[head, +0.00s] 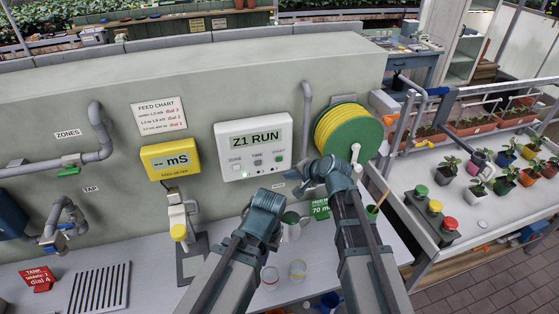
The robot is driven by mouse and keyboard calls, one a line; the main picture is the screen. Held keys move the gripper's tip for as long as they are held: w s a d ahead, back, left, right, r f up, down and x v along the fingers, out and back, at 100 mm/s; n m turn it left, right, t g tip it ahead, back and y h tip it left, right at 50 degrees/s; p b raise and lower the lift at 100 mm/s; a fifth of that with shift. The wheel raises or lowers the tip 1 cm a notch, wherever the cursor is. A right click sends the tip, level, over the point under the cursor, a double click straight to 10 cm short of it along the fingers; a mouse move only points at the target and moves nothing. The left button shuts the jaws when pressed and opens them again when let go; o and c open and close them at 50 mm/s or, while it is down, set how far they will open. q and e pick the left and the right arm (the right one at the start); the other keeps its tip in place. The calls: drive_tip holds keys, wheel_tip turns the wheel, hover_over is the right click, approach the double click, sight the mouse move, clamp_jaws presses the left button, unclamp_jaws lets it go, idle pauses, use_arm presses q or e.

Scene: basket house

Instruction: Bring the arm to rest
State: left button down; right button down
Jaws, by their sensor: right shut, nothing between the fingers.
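My right arm rises from the bottom right. Its gripper (302,188) is shut and empty, just right of the lower edge of the white Z1 RUN panel (253,147). My left arm rises from the bottom centre, and its wrist end (264,208) is below that panel. The left fingers are mostly hidden, so I cannot tell whether they are open. The panel's screen reads Z1 RUN and a small green light shows at its lower left.
A yellow feed meter (170,159), a hose reel (345,135) and grey pipes are on the wall. Potted plants and coloured buttons (434,207) are on the right bench.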

drive_tip(key=shift+f, duration=0.1)
idle(0.3)
drive_tip(key=s+a+f+n+g+h+b, duration=0.15)
drive_tip(key=s+f+n+g+b, duration=0.4)
drive_tip(key=s+f, duration=0.65)
drive_tip(key=s+d+f+n+g+h+b, duration=0.1)
drive_tip(key=s+d+f+n+h+b, duration=0.1)
drive_tip(key=s, duration=0.4)
drive_tip(key=s+d+f+n+g+h+b, duration=0.1)
drive_tip(key=s+d+f+n+h+b, duration=0.2)
drive_tip(key=s+f+b, duration=0.3)
drive_tip(key=shift+s+d+f+n+h, duration=0.35)
drive_tip(key=shift+s+d+h, duration=0.2)
drive_tip(key=shift+d+h, duration=0.1)
